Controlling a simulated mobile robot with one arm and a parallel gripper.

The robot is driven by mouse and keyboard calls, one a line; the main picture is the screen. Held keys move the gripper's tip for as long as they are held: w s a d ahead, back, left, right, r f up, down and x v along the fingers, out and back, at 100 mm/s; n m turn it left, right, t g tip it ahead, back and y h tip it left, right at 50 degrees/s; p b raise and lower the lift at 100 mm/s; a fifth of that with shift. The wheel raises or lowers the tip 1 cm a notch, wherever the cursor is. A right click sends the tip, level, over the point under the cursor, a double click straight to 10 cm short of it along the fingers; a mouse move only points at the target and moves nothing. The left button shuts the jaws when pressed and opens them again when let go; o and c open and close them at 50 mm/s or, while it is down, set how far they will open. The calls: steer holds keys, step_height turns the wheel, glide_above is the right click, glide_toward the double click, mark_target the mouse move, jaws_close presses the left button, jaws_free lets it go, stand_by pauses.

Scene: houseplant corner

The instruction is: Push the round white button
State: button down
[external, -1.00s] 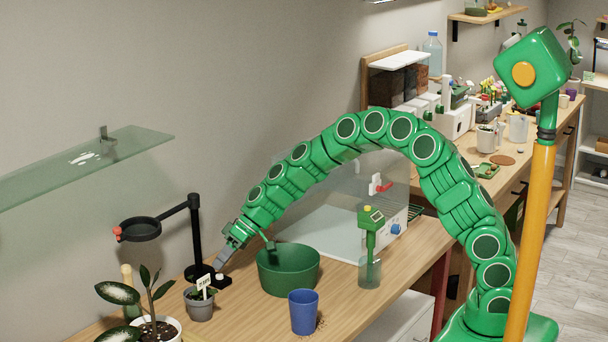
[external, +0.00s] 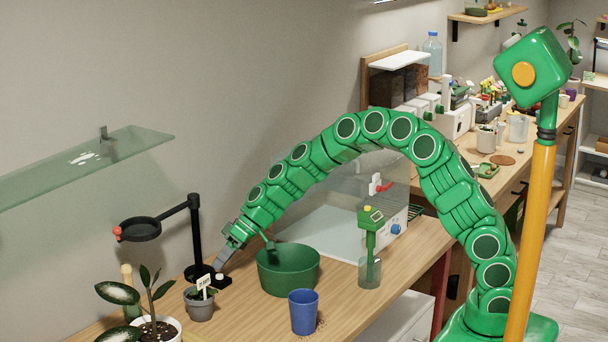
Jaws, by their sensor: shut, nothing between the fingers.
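The round white button (external: 220,275) sits on a small black base (external: 222,283) on the wooden bench, at the foot of a black stand. My gripper (external: 218,267) is shut and empty, its grey fingers pointing down and to the left. Its tips are right at the button, just above or touching its top; I cannot tell which. The button's top is partly hidden by the fingertips.
A black stand (external: 195,235) with a ring arm rises behind the button. A grey pot (external: 200,306) with a label stands in front, a green bowl (external: 289,272) to the right. A blue cup (external: 303,312) and a potted plant (external: 155,328) stand nearer the front edge.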

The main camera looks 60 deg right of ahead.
mark_target(222, 275)
steer(key=shift+f, duration=0.15)
steer(key=shift+f, duration=0.35)
steer(key=shift+f, duration=0.2)
stand_by(0.7)
steer(key=shift+r, duration=0.7)
step_height(222, 275, up, 6)
stand_by(0.9)
steer(key=c, duration=1.8)
jaws_free()
steer(key=shift+c, duration=0.2)
